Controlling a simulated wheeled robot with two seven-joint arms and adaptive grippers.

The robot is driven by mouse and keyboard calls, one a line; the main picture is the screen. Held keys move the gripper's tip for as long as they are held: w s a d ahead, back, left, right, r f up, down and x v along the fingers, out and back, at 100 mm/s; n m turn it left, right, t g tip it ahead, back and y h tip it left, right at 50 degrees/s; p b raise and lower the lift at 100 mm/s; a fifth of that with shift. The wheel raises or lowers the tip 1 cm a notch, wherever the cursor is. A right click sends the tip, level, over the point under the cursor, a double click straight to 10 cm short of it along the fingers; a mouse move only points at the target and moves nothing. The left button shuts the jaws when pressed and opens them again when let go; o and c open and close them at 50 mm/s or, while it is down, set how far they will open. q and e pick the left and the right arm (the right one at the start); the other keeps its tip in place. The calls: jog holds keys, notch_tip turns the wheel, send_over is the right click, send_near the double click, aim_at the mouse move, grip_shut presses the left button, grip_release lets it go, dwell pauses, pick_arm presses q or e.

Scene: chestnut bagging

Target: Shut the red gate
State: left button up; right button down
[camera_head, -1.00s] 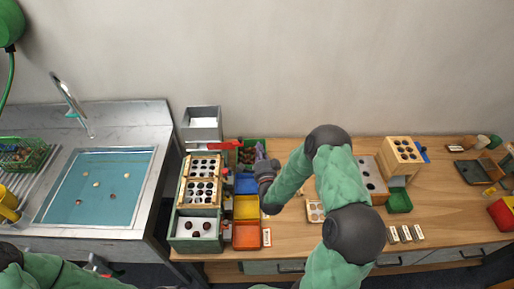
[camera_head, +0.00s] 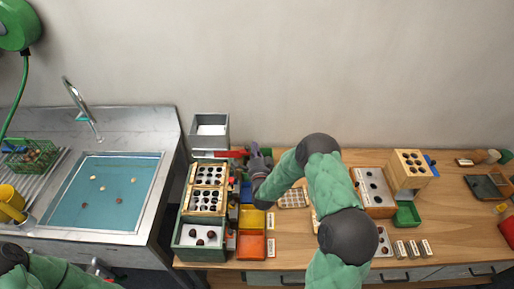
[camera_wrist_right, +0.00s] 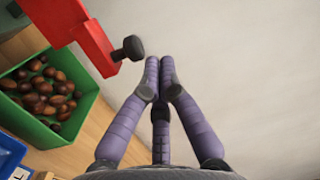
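The red gate (camera_head: 232,153) is a bright red bar at the top right of the green sorting machine (camera_head: 183,232), below the grey hopper (camera_head: 209,131). In the right wrist view the red gate (camera_wrist_right: 75,28) enters at upper left and carries a dark round knob (camera_wrist_right: 130,48). My right gripper (camera_head: 256,152) is just right of the gate. In the right wrist view its purple fingers (camera_wrist_right: 159,76) are drawn together with nothing between them, close beside the knob and apart from it in the picture.
A green bin of chestnuts (camera_wrist_right: 75,120) lies just below the gate. Blue, yellow (camera_head: 252,219) and orange (camera_head: 251,246) bins stand right of the machine. A chestnut tray (camera_head: 293,198) and a wooden stand (camera_head: 408,165) are further right. The wall is close behind.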

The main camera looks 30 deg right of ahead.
aim_at(241, 153)
jog(key=w+a+b, duration=0.2)
jog(key=a, duration=0.1)
jog(key=w+a+b, duration=0.1)
jog(key=a, duration=0.1)
dwell(0.3)
jog(key=shift+d, duration=0.1)
